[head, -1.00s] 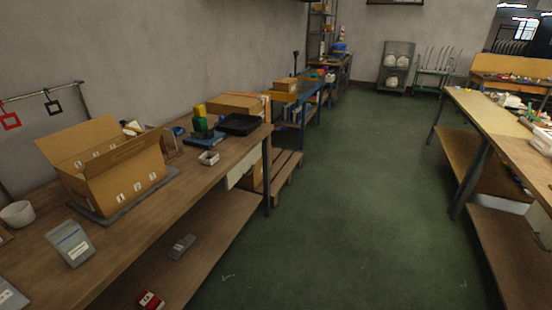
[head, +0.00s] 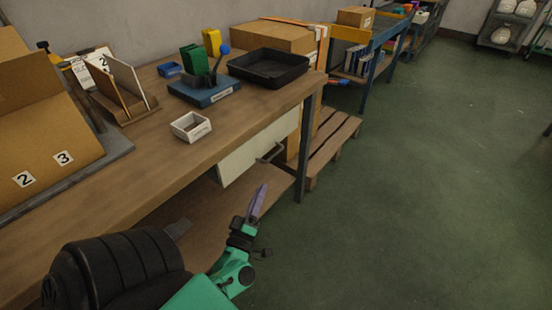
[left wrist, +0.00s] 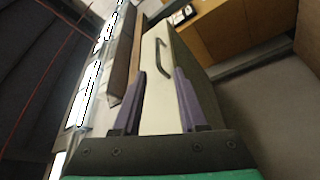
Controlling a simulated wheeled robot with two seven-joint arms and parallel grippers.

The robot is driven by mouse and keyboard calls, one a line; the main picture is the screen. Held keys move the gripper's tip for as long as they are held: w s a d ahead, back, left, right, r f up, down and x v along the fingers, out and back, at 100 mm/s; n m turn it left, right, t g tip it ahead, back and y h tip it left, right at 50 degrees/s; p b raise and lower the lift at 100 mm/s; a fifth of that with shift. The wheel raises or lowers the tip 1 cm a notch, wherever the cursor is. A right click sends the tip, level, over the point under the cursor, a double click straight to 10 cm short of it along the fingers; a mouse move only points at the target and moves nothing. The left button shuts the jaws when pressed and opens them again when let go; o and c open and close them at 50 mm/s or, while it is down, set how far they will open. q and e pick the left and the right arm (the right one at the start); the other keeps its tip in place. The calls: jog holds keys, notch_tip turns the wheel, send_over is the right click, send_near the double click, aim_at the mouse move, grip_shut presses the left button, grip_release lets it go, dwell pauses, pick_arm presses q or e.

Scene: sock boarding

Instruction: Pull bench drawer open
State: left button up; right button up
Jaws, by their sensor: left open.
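The bench drawer (head: 255,148) has a cream front and hangs under the bench top at its right end. Its dark bar handle (head: 271,153) is on the front, and the drawer looks shut. In the left wrist view the drawer front (left wrist: 156,95) and handle (left wrist: 178,54) lie ahead, beyond the fingertips. My left gripper (head: 258,200) is in front of and below the drawer, apart from the handle. Its purple fingers (left wrist: 160,88) are open with nothing between them. My right gripper is not in view.
The wooden bench top (head: 140,160) holds a small white box (head: 191,126), a black tray (head: 268,68) and a cardboard box (head: 45,130). A metal bench leg (head: 303,150) stands right of the drawer, with a pallet (head: 330,138) beyond. The green floor (head: 420,200) is clear.

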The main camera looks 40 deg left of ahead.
aim_at(274, 155)
pick_arm(q)
jog(key=x, duration=1.4)
jog(key=shift+r, duration=0.25)
grip_shut()
dwell(0.5)
